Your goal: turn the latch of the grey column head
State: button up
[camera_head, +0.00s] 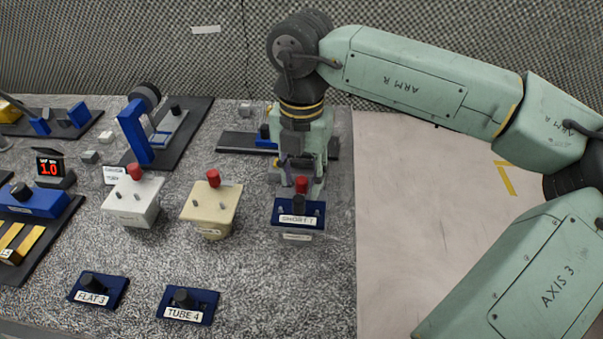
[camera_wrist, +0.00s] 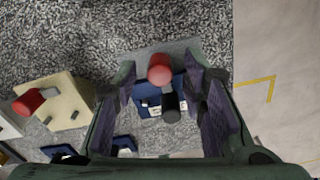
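A grey column head (camera_head: 298,237) stands at the right of the table, mostly hidden by a dark blue plate (camera_head: 299,219) labelled SHORT and by my gripper. Its red latch knob (camera_head: 301,185) shows just below my gripper (camera_head: 302,178). In the wrist view the red latch knob (camera_wrist: 159,68) lies between the two fingers of my gripper (camera_wrist: 160,74), with gaps on both sides. The blue plate (camera_wrist: 150,106) with a black knob (camera_wrist: 170,106) lies nearer the camera. My gripper is open and holds nothing. Whether the fingers reach the knob's height is unclear.
A cream column head (camera_head: 211,206) and a whitish one (camera_head: 133,198), both with red knobs, stand to the left. Blue plates FLAT 3 (camera_head: 96,291) and TUBE 4 (camera_head: 188,304) lie in front. A dark fixture (camera_head: 237,142) stands behind my gripper.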

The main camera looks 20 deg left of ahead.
grip_shut()
jog(key=shift+f+n+b, duration=0.1)
jog(key=shift+n+b, duration=0.2)
jog(key=shift+b, duration=0.1)
jog(key=shift+f+n+b, duration=0.1)
jog(key=shift+n+b, duration=0.8)
jog(key=shift+b, duration=0.05)
jog(key=n+b, duration=0.2)
jog(key=shift+n, duration=0.4)
jog(key=n+b, duration=0.2)
jog(key=n, duration=0.7)
jog(key=n+b, duration=0.1)
jog(key=n, duration=0.2)
jog(key=shift+r+n, duration=0.2)
jog(key=shift+n, duration=0.1)
jog(key=shift+o, duration=0.5)
grip_release()
